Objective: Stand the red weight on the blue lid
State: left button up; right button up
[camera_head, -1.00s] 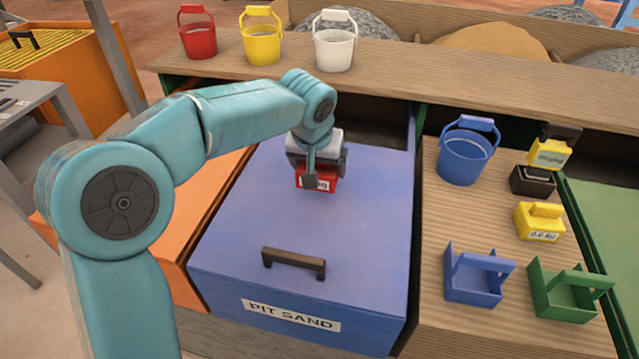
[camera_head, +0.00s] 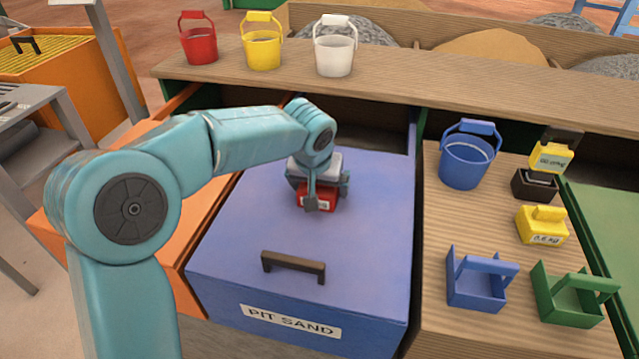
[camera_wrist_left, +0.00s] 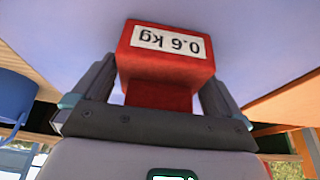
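The red weight (camera_head: 318,199) hangs from my left gripper (camera_head: 318,190) over the back middle of the blue lid (camera_head: 250,220), which has a dark handle and a PIT SAND label. In the left wrist view, the red weight (camera_wrist_left: 165,52) shows its 0.6 kg label upside down. The fingers of the left gripper (camera_wrist_left: 160,90) stand on both sides of it, and the gripper appears shut on it. I cannot tell whether the weight's underside touches the lid. My right gripper is not in view.
Orange lid (camera_head: 205,215) lies left of the blue one. The wooden top at right holds a blue bucket (camera_head: 466,160), a yellow weight (camera_head: 541,226), a blue carrier (camera_head: 477,285) and a green carrier (camera_head: 570,300). Red, yellow and white buckets stand on the back ledge. The front blue lid is clear.

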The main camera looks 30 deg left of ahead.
pick_arm(q)
jog(key=shift+r, duration=0.3)
jog(key=p+v, duration=0.2)
jog(key=v, duration=0.9)
jog(key=shift+r, duration=0.3)
jog(key=shift+s, duration=0.15)
